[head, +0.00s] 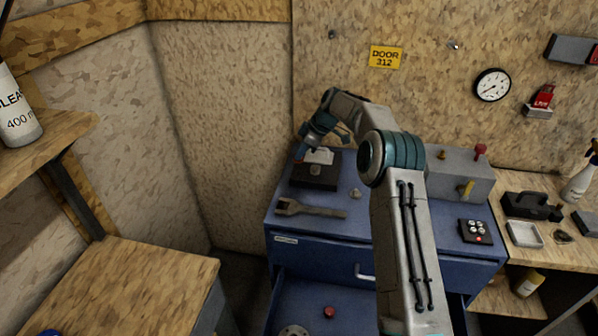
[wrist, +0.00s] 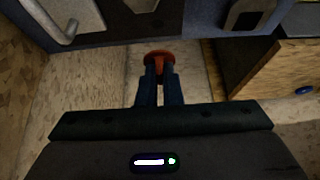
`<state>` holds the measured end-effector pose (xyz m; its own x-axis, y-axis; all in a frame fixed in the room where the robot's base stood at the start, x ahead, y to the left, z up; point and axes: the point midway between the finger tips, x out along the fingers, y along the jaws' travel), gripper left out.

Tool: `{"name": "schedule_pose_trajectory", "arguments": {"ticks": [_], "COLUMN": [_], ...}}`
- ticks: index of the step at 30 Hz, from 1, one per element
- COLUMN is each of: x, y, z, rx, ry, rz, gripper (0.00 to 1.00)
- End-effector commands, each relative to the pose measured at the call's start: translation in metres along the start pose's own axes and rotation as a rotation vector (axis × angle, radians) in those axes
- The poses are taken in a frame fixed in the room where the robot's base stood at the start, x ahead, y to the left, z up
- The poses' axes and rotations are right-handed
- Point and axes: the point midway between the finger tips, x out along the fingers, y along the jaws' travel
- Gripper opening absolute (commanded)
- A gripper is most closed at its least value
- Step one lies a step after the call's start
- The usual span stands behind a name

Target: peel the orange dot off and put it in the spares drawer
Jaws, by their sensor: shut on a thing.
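In the head view my gripper (head: 302,152) is at the left end of the blue cabinet, by a dark box with a pale label (head: 316,176). The dot shows there only as a tiny reddish spot by the fingertips. An open blue drawer (head: 350,318) sticks out at the cabinet's front, low in the head view. A red piece (head: 329,312) and a grey disc (head: 292,330) lie in it.
A wrench (head: 310,209) and a small pale knob (head: 355,193) lie on the cabinet top. A grey box with red and yellow knobs (head: 460,172) and a dark button pad (head: 475,232) stand right of my arm. A wooden bench (head: 130,290) is at lower left.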

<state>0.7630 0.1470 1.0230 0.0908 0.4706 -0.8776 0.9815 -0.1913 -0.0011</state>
Motion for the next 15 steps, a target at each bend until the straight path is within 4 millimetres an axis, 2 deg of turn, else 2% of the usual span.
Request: {"name": "schedule_pose_trajectory", "arguments": {"ticks": [15], "x": [-0.028], "y": [0.0], "z": [-0.015], "rx": [0.0], "ry": [0.001], "rz": [0.001], "gripper": [0.0]}}
